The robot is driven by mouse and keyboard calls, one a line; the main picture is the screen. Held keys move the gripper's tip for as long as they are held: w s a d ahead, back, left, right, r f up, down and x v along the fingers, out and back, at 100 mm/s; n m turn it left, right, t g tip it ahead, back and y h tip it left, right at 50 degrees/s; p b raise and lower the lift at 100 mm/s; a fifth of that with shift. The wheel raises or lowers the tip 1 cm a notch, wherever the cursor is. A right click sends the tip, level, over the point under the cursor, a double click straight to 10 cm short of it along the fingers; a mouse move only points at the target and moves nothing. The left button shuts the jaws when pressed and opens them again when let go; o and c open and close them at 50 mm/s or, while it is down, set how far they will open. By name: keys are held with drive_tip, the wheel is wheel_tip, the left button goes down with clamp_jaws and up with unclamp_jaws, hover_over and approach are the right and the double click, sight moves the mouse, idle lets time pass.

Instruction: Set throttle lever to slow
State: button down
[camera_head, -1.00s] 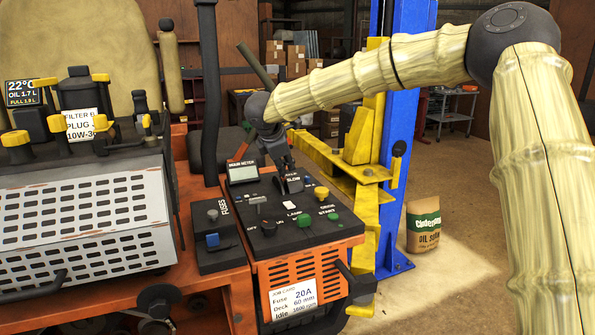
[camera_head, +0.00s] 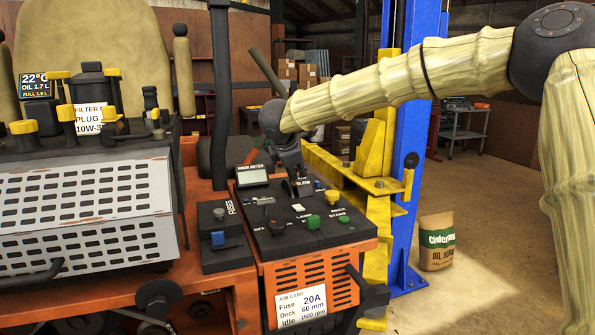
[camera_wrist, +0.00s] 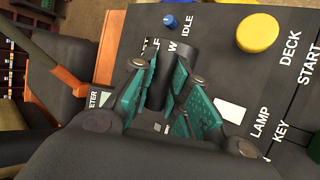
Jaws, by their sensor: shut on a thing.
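The throttle lever (camera_wrist: 181,62) shows in the wrist view as a dark cylinder between the teal fingers of my gripper (camera_wrist: 163,90). My gripper is shut on it. In the head view my gripper (camera_head: 294,168) reaches down to the back of the control panel (camera_head: 265,240), beside the hour meter. A "SLOW" label (camera_head: 302,183) shows just below it there. In the wrist view the fingers partly cover the lettering near the lever, leaving a "W". The lever's base and exact position are hidden.
A yellow knob (camera_head: 332,197) stands right of the lever, and a small blue knob (camera_wrist: 170,20) is near "IDLE". The hour meter (camera_head: 252,176) is close on the left. A green knob (camera_head: 313,222) is nearer the front. A blue lift post (camera_head: 420,120) stands behind.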

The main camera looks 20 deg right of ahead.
drive_tip(key=c, duration=1.4)
unclamp_jaws()
drive_tip(key=shift+s, duration=0.1)
drive_tip(key=shift+o, duration=0.2)
drive_tip(key=v, duration=1.2)
drive_tip(key=shift+a, duration=0.1)
